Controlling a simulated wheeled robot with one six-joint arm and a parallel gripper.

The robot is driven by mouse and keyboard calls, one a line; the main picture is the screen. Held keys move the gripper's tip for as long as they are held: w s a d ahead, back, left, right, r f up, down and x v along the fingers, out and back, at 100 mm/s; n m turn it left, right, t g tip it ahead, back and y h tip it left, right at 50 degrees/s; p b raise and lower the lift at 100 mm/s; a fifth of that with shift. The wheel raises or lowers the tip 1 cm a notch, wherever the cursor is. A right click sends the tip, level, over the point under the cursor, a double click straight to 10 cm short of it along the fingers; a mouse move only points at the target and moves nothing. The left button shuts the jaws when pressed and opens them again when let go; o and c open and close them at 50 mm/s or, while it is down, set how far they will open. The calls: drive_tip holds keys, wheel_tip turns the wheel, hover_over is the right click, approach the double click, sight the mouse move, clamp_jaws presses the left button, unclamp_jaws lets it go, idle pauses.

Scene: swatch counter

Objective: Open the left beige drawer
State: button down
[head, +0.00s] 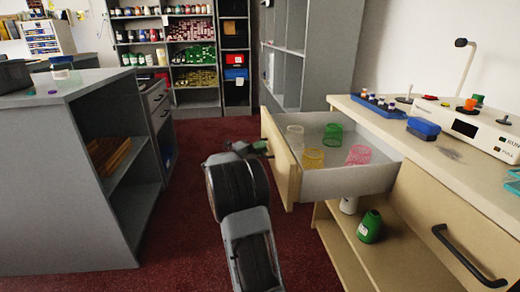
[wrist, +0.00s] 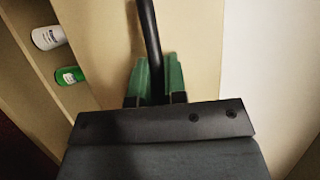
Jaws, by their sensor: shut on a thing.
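The left beige drawer (head: 284,165) is pulled out of the counter on the right in the head view. Its beige front stands well clear of the counter, and its grey inside shows several coloured mesh cups. My gripper (head: 256,148) is at the outer side of the drawer front. In the wrist view, the green fingers of my gripper (wrist: 155,80) are shut on the black drawer handle (wrist: 150,40), against the beige front (wrist: 100,50). The handle is mostly hidden in the head view.
A second beige drawer (head: 430,215) with a black handle is shut at right. Below the open drawer, a green bottle (head: 370,226) and a white one stand on a shelf. A grey cabinet (head: 50,180) stands at left. Red carpet (head: 190,220) lies open between.

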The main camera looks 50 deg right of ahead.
drive_tip(key=shift+r, duration=0.1)
drive_tip(key=c, duration=1.5)
unclamp_jaws()
drive_tip(key=shift+w, duration=0.1)
drive_tip(key=shift+o, duration=0.2)
drive_tip(key=shift+a, duration=0.1)
drive_tip(key=p+v, duration=0.3)
drive_tip(key=v, duration=1)
drive_tip(key=shift+a, duration=0.35)
